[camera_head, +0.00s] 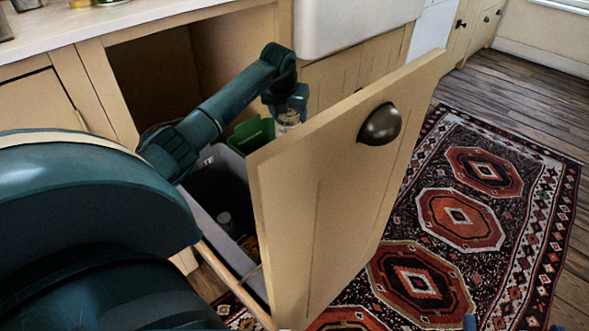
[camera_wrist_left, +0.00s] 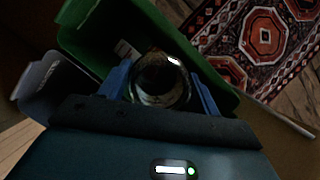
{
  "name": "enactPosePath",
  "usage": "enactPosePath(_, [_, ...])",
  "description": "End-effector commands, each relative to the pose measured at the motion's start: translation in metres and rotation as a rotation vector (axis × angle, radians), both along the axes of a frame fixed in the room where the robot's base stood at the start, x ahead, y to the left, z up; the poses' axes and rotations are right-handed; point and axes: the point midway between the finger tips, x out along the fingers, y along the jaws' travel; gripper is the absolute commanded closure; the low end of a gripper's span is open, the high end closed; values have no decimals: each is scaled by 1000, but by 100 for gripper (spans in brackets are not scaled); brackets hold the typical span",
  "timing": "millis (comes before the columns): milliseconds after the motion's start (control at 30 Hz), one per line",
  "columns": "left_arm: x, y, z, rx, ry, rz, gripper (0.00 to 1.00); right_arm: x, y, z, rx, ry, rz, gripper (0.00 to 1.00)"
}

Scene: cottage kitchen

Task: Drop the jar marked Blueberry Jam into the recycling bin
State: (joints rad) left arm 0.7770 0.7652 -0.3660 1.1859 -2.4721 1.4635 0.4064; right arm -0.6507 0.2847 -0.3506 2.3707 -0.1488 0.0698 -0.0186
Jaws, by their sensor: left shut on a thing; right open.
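My left gripper (camera_head: 287,108) is shut on a glass jar (camera_head: 288,122), held upright. In the left wrist view the jar (camera_wrist_left: 160,82) sits between the two blue fingers, seen from above. Its label cannot be read. The jar is over the green bin (camera_head: 250,135), which also shows in the left wrist view (camera_wrist_left: 85,42); whether it is below the rim is hard to tell. The pull-out cabinet front hides part of the bin. Only the tips of my right gripper (camera_head: 512,326) show at the bottom edge, open and apart from the jar.
A grey bin (camera_head: 203,212) with some items inside stands nearer than the green one. The open cabinet front (camera_head: 330,190) with a dark cup handle (camera_head: 380,123) stands to the right. A patterned rug (camera_head: 460,220) covers clear floor beyond it.

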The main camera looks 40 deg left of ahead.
Motion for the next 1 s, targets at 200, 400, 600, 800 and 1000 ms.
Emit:
enactPosePath(200, [0,0,-23,-1,-3,-1,65,1,4,-3,58,-4,22,16])
enactPosePath(400, [0,0,-23,0,-2,-1,65,1,4,-1,67,0,26,16])
enactPosePath(600, [0,0,-23,0,-2,-1,28,1,4,0,67,0,25,16])
enactPosePath(800, [0,0,-23,0,-1,-1,12,1,4,-1,66,-1,24,16])
enactPosePath(1000, [0,0,-24,0,1,-1,12,1,4,-1,66,-1,24,16])
